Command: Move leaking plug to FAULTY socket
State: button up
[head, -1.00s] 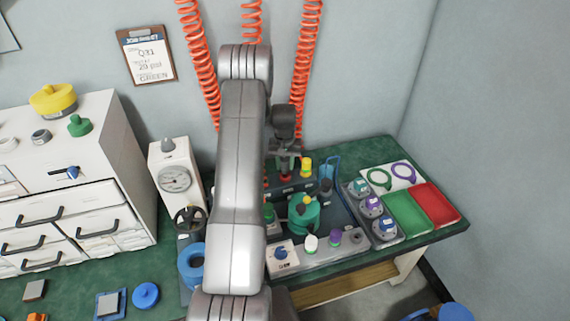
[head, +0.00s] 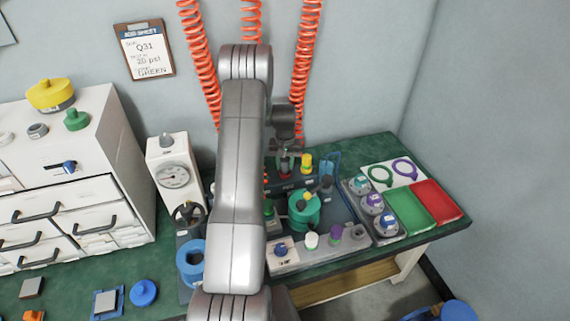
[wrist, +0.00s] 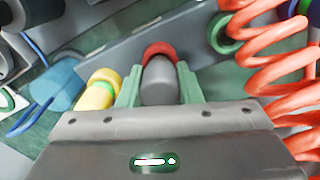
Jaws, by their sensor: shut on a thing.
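My gripper (head: 286,155) is over the back of the test rig, partly behind my arm in the head view. In the wrist view its green fingers (wrist: 158,85) are shut on a red plug with a grey rounded top (wrist: 158,80). I cannot read any FAULTY label.
A green round part (head: 304,212) stands mid-rig, with white (head: 312,240) and purple (head: 336,233) plugs in front. Orange coiled hoses (wrist: 250,45) hang close beside my gripper.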

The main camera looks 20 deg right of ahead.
jog(key=shift+f, duration=0.4)
jog(key=o, duration=1.1)
jog(key=shift+r, duration=0.1)
notch_tip(320, 180, up, 14)
jog(key=b, duration=0.1)
jog(key=shift+f, duration=0.25)
notch_tip(320, 180, down, 13)
jog(key=shift+f+p, duration=0.2)
jog(key=shift+p, duration=0.1)
jog(key=shift+r+p, duration=0.2)
jog(key=shift+p, duration=0.1)
